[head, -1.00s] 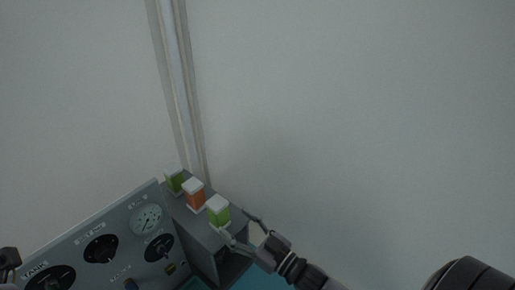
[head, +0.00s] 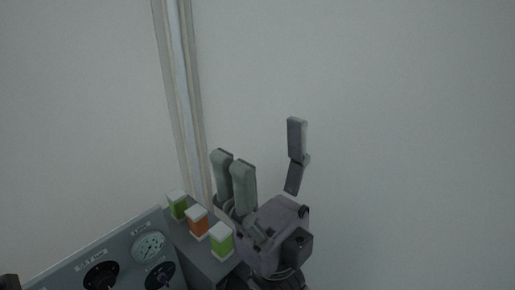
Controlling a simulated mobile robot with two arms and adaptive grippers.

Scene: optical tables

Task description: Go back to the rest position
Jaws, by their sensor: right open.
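My right gripper (head: 265,140) is open and empty in the lower middle of the head view. Its fingers point up, two on the left and one on the right, spread wide against the pale wall. It looms large, just right of the blocks on the panel box, and hides part of the box's right end. I cannot tell the exact gap to the blocks. My left gripper does not show clearly; only a small dark part is in the bottom left corner.
A grey panel box (head: 119,246) with dials stands at the lower left. A green block (head: 177,206), an orange block (head: 198,223) and another green block (head: 221,243), all white-topped, stand in a row on it. The pale wall (head: 410,130) beyond looks bare.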

